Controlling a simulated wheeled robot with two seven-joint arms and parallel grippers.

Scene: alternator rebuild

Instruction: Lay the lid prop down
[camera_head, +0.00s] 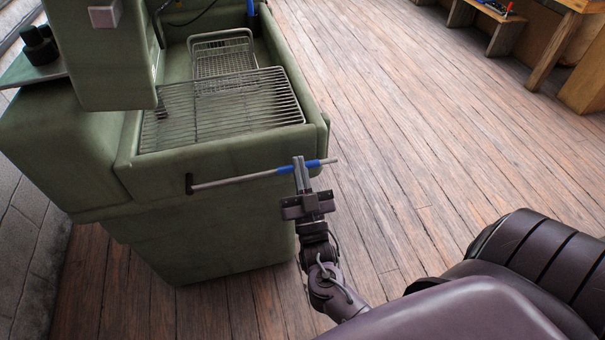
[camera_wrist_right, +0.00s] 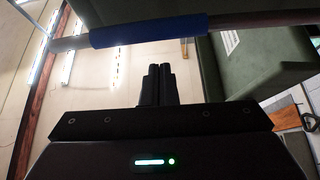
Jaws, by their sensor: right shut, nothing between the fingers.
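The lid prop (camera_head: 235,180) is a thin grey rod with a blue sleeve. In the head view it runs nearly level along the front of the green washer tank (camera_head: 160,178), from a dark pivot at the left to a free end past the tank's right corner. My right gripper (camera_head: 299,163) overlaps the blue sleeve in the head view. In the right wrist view the blue sleeve (camera_wrist_right: 148,30) crosses beyond the fingertips (camera_wrist_right: 158,70), which are together and empty, with a gap to the rod. My left gripper is not in view.
A wire rack (camera_head: 225,108) and a wire basket (camera_head: 222,62) sit in the tank. A green raised lid or panel (camera_head: 105,55) stands at its left. Wooden floor (camera_head: 430,130) is clear to the right. A wooden bench (camera_head: 490,25) stands at the far right.

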